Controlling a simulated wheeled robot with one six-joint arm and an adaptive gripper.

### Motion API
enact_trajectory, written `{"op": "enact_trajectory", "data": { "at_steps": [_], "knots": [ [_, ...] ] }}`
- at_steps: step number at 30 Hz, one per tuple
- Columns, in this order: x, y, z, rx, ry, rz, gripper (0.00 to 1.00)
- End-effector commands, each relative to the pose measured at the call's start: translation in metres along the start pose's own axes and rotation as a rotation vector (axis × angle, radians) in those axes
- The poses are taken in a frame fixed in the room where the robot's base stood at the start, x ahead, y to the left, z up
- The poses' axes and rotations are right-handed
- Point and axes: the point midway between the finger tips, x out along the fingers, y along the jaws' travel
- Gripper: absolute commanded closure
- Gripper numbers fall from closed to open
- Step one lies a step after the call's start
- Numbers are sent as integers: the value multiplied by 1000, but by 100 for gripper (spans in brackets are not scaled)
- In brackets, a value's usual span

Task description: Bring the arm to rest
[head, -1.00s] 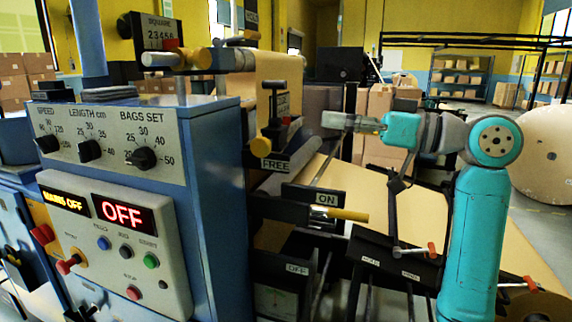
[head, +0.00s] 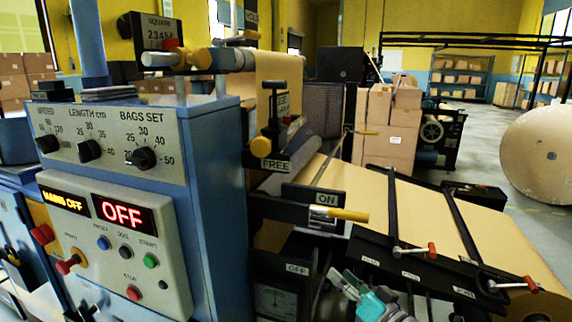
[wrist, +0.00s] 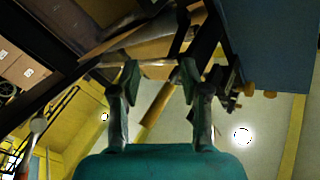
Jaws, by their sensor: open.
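My gripper (head: 345,284) shows low in the head view, at the bottom edge right of the OFF label, with the teal wrist (head: 378,303) behind it. Most of my arm is out of the head view. In the wrist view my gripper (wrist: 160,80) has its two fingers apart with nothing between them. Beyond the fingers the wrist view shows a tilted look up at the machine's underside and the ceiling.
The blue machine's control panel (head: 115,240) reads OFF. A yellow-tipped lever (head: 345,214) sticks out by the ON label. Red-tipped handles (head: 415,251) stand on the black frame. Kraft paper (head: 360,200) runs across it. A large kraft roll (head: 540,155) stands at the far right on open floor.

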Motion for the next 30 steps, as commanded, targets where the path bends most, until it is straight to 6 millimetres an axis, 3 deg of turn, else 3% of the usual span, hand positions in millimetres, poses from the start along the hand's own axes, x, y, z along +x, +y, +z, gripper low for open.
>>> {"op": "enact_trajectory", "data": {
  "at_steps": [1, 3, 8, 15, 22, 30],
  "knots": [
    [-10, 8, 21, 11, -1, 34, 55],
    [-24, 18, 44, 17, 6, 81, 55],
    [-61, 35, 94, 20, 16, 184, 55],
    [-127, 48, 159, -4, 22, 328, 55],
    [-197, 45, 208, -57, 13, 446, 55],
    [-281, 24, 246, -148, -9, 550, 55]
  ]
}}
